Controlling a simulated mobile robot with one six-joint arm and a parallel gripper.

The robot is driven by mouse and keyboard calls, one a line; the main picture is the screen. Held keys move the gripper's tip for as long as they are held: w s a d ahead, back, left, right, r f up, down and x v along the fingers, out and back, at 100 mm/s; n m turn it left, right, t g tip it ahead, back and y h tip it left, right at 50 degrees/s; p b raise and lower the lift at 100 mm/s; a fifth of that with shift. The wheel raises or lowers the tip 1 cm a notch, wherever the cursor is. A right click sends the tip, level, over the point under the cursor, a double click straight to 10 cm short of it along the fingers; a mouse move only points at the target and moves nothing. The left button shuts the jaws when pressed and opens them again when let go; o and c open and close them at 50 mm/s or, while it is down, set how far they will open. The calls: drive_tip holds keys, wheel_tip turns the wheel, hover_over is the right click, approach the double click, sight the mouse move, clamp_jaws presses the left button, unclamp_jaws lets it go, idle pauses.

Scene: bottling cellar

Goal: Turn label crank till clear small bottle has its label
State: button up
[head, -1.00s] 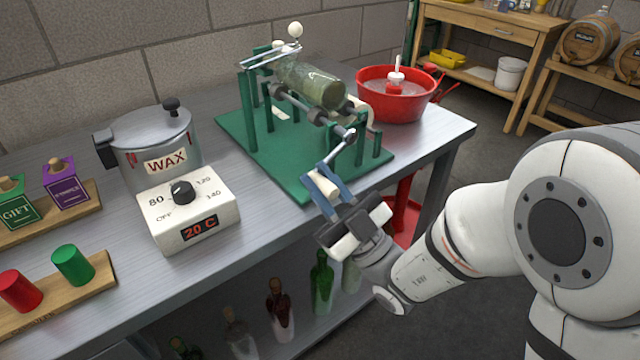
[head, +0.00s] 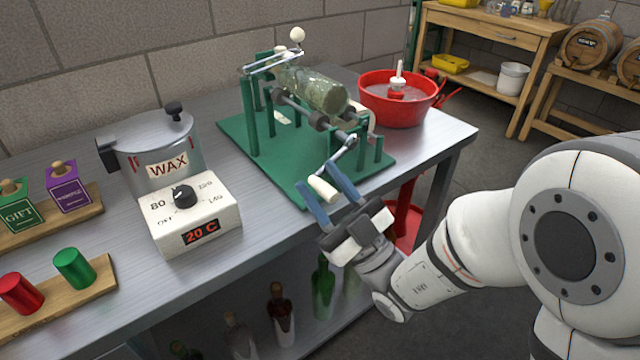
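The clear small bottle (head: 320,93) lies on its side on the rollers of the green labelling machine (head: 290,165). Its glass looks pale greenish, and I see no label on the side facing me. The machine's crank arm (head: 343,155) points down toward the front, ending in a cream handle (head: 322,189). My gripper (head: 328,192) is open, with its blue fingers on either side of the handle and a visible gap. A whitish roll, perhaps the labels, is partly hidden behind the bottle's right end.
A wax pot (head: 160,145) and a heater box (head: 190,213) reading 20 C stand left of the machine. A red basin (head: 400,110) stands behind right. Capsules on a wooden rack (head: 60,295) are front left. Bottles stand on the shelf below.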

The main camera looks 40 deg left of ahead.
wheel_tip(320, 180, up, 10)
drive_tip(key=p, duration=1)
drive_tip(key=shift+r, duration=0.1)
